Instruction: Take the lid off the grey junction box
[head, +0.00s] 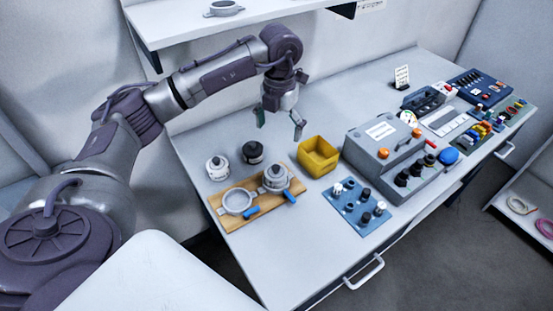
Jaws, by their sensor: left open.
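The top looks closed; I cannot make out a lid seam. My left gripper (280,122) is open and empty, pointing down above the table, to the left of the box and behind the yellow bin. My right gripper is not in view.
A yellow bin (318,156) stands between the gripper and the box. A wooden board (262,211) with metal ring parts lies front left. A blue plate (357,207) with knobs is in front of the box. A shelf (262,24) hangs above.

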